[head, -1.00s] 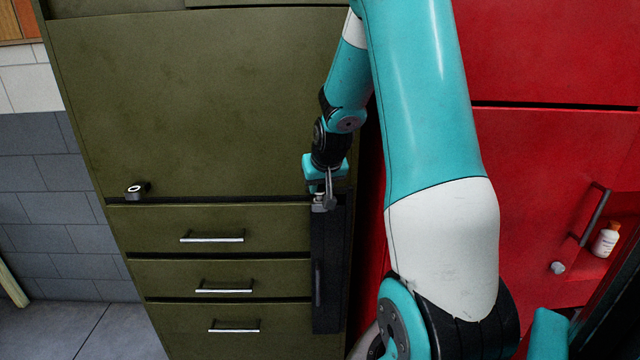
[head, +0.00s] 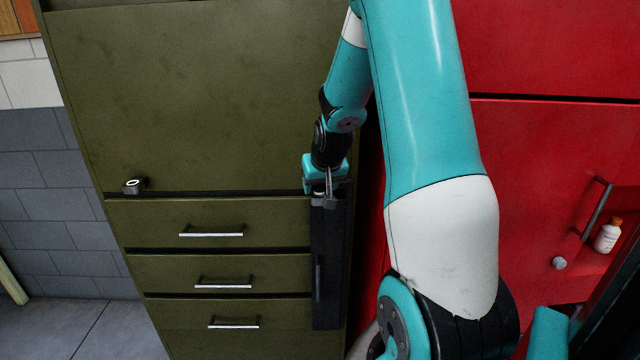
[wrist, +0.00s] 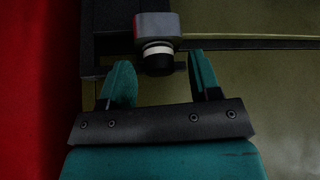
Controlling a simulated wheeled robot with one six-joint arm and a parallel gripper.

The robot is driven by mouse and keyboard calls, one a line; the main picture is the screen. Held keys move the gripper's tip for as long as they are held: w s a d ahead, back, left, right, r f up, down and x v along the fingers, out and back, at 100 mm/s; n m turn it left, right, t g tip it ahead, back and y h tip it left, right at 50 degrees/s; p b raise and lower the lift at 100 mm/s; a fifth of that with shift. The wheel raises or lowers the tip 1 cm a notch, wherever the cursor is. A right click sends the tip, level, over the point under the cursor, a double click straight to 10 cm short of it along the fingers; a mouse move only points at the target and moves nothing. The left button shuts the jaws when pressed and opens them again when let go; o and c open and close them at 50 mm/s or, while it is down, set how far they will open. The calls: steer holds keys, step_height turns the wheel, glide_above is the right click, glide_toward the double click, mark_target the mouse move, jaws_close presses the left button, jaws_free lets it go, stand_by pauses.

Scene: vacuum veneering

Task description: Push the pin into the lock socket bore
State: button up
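A grey lock socket block (wrist: 157,25) sits at the top of the wrist view, on the cabinet's dark edge strip. A white ring (wrist: 157,48) and a black round pin end (wrist: 158,65) stick out of it toward my gripper; how deep the pin sits cannot be told. My gripper (wrist: 160,64) has its two teal fingers apart, one on each side of the black end, with gaps visible. In the head view my gripper (head: 325,190) is at the cabinet's right edge, over the same grey block (head: 324,202), and partly hides it.
A similar block with a white ring (head: 132,186) is on the olive cabinet's (head: 200,100) left side. Drawer handles (head: 212,235) protrude below. A red cabinet (head: 540,150) stands right, with a bar handle (head: 598,207) and a small white bottle (head: 607,236).

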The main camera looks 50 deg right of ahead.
steer(key=b+v, duration=0.2)
steer(key=v, duration=1.5)
steer(key=shift+r, duration=0.25)
steer(key=shift+a, duration=0.15)
steer(key=a+f+n+g+y, duration=0.1)
steer(key=a+f+n+y, duration=0.2)
steer(key=a, duration=0.8)
steer(key=a+f+n+y, duration=0.15)
steer(key=a+n, duration=0.25)
steer(key=a, duration=0.7)
steer(key=s+a+f+n+g+y, duration=0.2)
steer(key=s+a+n, duration=0.5)
steer(key=s+a, duration=0.6)
steer(key=shift+a+f+g+y, duration=0.4)
steer(key=shift+a+g+y, duration=0.2)
steer(key=shift+g, duration=0.4)
